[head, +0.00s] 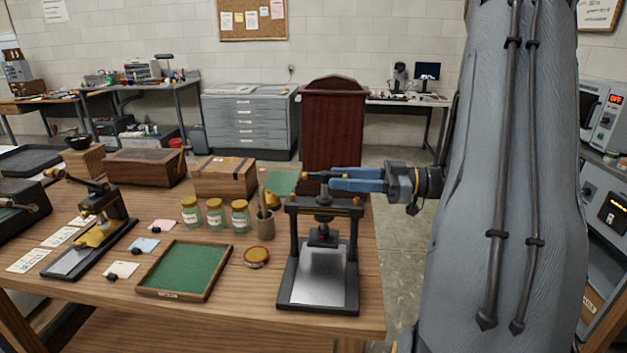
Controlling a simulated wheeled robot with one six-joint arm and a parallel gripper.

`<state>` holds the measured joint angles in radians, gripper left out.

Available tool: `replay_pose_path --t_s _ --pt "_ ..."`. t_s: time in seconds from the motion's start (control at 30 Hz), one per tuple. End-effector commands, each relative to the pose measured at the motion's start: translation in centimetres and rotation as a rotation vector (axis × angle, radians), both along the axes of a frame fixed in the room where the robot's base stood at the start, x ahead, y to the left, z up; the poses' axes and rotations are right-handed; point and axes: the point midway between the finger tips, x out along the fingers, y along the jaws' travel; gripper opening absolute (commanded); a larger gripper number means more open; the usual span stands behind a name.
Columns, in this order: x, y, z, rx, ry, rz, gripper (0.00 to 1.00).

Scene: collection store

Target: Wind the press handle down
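The press (325,262) stands at the front right of the wooden table, with a dark upright frame, a pale metal bed and brass-coloured caps on top. Its central screw (323,199) rises through the crossbar. My gripper (318,179), with blue fingers, reaches in from the right, level, just above the crossbar at the screw's top.
Wooden boxes (226,177) stand behind. Another tool (97,228) is at left. A dark red cabinet (333,122) stands beyond the table.

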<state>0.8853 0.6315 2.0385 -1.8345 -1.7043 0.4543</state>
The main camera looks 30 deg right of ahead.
Motion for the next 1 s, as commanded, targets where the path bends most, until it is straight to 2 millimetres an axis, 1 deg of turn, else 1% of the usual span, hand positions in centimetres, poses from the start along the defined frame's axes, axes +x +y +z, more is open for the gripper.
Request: replay_pose_path --t_s 0.2,0.4,0.6,0.83,0.87,1.0 --pt "1.7 2.8 0.2 0.001 0.001 0.003 0.35" --pt "3.2 4.9 0.1 0.0 0.001 -0.001 0.35" --pt "3.8 5.7 0.0 0.0 0.001 -0.003 0.35" --pt "3.9 5.7 0.0 -0.001 0.001 -0.004 0.35" --pt "3.9 5.8 0.0 -0.001 0.001 -0.004 0.31" --pt "3.9 5.7 0.0 -0.001 0.001 -0.004 0.08"
